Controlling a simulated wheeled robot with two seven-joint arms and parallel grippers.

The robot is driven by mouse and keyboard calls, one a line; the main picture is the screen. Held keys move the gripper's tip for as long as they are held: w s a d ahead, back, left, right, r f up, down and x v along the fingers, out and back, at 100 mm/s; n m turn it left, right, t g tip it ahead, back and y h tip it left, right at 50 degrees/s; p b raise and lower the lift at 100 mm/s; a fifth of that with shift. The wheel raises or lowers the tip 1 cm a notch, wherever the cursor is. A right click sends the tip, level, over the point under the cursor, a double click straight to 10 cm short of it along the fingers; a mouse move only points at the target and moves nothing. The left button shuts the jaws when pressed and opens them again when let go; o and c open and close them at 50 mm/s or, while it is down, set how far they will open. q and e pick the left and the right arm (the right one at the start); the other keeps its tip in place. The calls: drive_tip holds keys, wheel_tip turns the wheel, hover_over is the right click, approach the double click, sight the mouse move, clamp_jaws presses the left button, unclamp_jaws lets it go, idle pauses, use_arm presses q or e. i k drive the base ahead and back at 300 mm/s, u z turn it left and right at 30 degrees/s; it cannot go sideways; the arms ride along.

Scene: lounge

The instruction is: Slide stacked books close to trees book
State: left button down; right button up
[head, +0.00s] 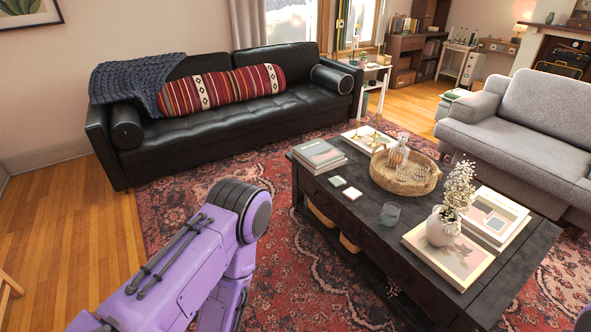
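A black coffee table (345,212) stands in front of me on a patterned rug. A stack of books with a grey-green cover (318,154) lies at its left end. A pale book (367,141) lies at the far edge, partly behind a basket. A stack of pale books (499,214) lies at the right end. Beside it, nearer me, a large book (462,262) lies under a white vase. The covers are too small to tell which is the trees book. My purple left arm enters at lower left; its gripper is not visible. My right gripper is not in view.
A round wicker tray (401,185) stands on the table. Two small coasters (352,193), a glass (390,214) and the flower vase (443,227) are nearer me. A black sofa (225,119) and grey sofa (530,125) stand behind. Rug between arm and table is clear.

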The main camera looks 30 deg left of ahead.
sight(318, 156)
drive_tip(key=u, duration=1.65)
drive_tip(key=i, duration=1.8)
drive_tip(key=z, duration=0.6)
drive_tip(key=i, duration=0.75)
drive_tip(key=z, duration=1.2)
drive_tip(key=i, duration=0.3)
drive_tip(key=z, duration=0.2)
